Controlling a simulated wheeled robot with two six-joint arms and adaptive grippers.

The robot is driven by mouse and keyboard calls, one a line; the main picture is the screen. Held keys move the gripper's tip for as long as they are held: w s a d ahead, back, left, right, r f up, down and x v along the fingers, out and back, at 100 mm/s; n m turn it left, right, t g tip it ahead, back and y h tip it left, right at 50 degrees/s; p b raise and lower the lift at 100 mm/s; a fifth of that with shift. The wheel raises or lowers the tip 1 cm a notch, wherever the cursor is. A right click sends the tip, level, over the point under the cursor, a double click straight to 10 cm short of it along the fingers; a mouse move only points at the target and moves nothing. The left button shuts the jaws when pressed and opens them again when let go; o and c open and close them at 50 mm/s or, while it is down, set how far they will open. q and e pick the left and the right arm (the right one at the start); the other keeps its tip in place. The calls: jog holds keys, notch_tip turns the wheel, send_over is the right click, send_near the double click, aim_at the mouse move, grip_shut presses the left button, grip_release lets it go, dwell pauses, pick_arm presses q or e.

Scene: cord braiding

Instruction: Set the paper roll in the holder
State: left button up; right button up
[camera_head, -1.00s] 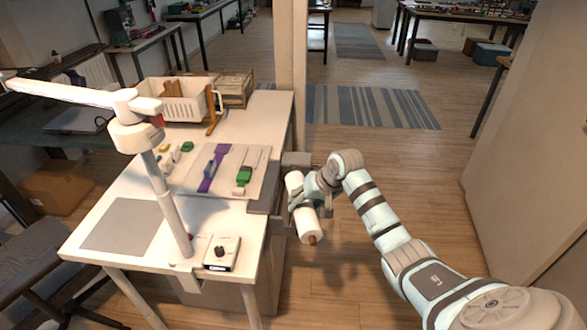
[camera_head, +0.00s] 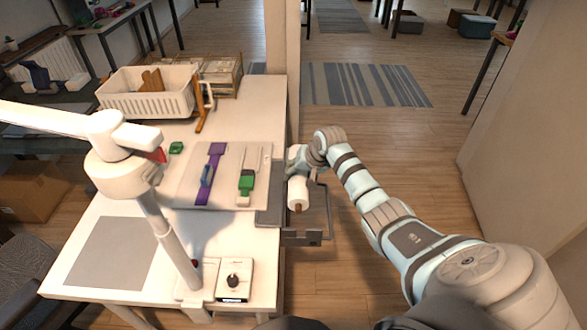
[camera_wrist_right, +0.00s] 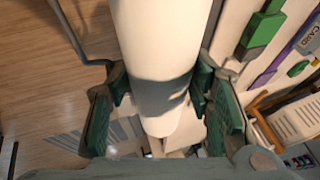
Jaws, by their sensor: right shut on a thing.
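The white paper roll (camera_head: 298,192), with a brown core end showing, is in my right gripper (camera_head: 299,166) at the table's right side. In the head view it appears over or in front of a grey open drawer-like part (camera_head: 318,212); I cannot tell whether they touch. In the right wrist view the roll (camera_wrist_right: 160,50) runs between the green-padded fingers of the right gripper (camera_wrist_right: 158,105), which is shut on it. I cannot make out a holder for certain. My left gripper is not in view.
The white table (camera_head: 258,120) carries a board (camera_head: 186,187) with purple and green straps, a white basket (camera_head: 150,100), a small control box (camera_head: 234,280) and a post with a white arm (camera_head: 170,235). Wooden floor right of the table is free.

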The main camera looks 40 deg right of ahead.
jog(key=s+f+b, duration=0.2)
jog(key=b, duration=0.1)
jog(key=shift+d, duration=0.15)
jog(key=f+b, duration=0.1)
jog(key=f, duration=0.1)
jog(key=f+b, duration=0.1)
jog(key=b, duration=0.1)
jog(key=f+b, duration=0.1)
jog(key=f, duration=0.1)
jog(key=shift+w+f, duration=0.3)
jog(key=shift+w, duration=0.1)
jog(key=shift+c, duration=0.6)
jog(key=shift+s+f+b, duration=0.15)
jog(key=shift+f+b, duration=0.3)
jog(key=shift+f, duration=0.15)
grip_shut()
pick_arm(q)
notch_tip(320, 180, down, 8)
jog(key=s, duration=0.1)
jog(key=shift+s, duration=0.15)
pick_arm(e)
jog(key=shift+f, duration=0.15)
pick_arm(q)
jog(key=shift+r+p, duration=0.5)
jog(key=shift+p, duration=0.1)
